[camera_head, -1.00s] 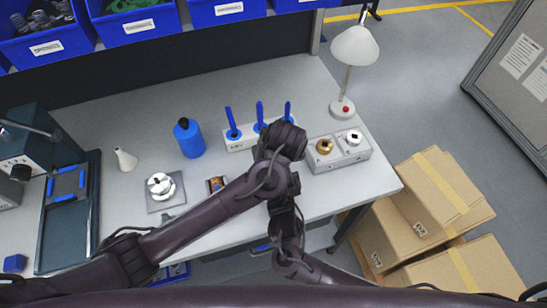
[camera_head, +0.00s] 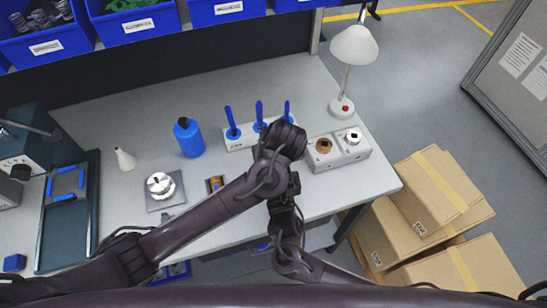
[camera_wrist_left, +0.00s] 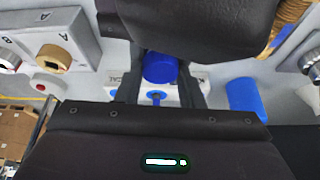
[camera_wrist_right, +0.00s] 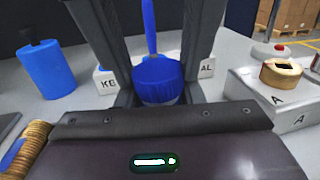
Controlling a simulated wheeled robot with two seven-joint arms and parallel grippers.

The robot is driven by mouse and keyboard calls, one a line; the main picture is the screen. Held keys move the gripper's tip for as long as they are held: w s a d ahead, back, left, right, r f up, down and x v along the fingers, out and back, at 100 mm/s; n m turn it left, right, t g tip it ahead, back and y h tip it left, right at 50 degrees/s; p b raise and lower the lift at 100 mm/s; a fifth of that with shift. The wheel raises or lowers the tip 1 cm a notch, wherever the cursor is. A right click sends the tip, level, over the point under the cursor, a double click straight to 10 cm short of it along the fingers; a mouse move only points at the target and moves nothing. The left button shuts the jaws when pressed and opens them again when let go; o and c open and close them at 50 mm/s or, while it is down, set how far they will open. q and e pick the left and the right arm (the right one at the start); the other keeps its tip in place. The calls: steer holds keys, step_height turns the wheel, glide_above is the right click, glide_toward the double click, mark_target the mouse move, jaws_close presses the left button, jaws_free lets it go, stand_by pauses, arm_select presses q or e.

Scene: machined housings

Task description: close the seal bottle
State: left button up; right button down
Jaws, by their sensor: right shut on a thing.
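A blue, round cap-like piece with white at its base (camera_wrist_right: 158,82) is between the fingers of my right gripper (camera_wrist_right: 158,95), which is shut on it. It hides the middle of the rack. A blue cylinder (camera_wrist_left: 160,68), probably the same piece, shows between the fingers of my left gripper (camera_wrist_left: 161,82); I cannot tell whether those fingers touch it. In the head view my arms hide both gripper tips. A blue bottle with a black top (camera_head: 188,138) stands upright to the left; I cannot tell which object is the seal bottle.
A white rack (camera_head: 234,144) with blue upright handles stands behind my arms. A grey box (camera_head: 338,154) with gold and silver parts is to the right, near a lamp (camera_head: 354,48). A white cone-shaped bottle (camera_head: 125,159) and a silver part (camera_head: 160,185) are left.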

arm_select(q)
steer(key=shift+s+a+f, duration=0.15)
steer(key=shift+a+f, duration=0.05)
steer(key=shift+f, duration=0.45)
arm_select(e)
steer(key=shift+s+a+f, duration=0.2)
steer(key=shift+s+a, duration=0.05)
arm_select(q)
steer(key=v, duration=0.3)
steer(key=shift+d+r, duration=0.2)
steer(key=shift+d, duration=0.1)
arm_select(e)
steer(key=shift+w+d+f, duration=0.15)
steer(key=shift+w+d, duration=0.05)
steer(key=shift+d, duration=0.1)
arm_select(q)
steer(key=shift+a+r, duration=0.1)
steer(key=shift+r, duration=0.45)
steer(key=c, duration=0.6)
steer(key=shift+x, duration=0.8)
arm_select(e)
steer(key=shift+d, duration=0.1)
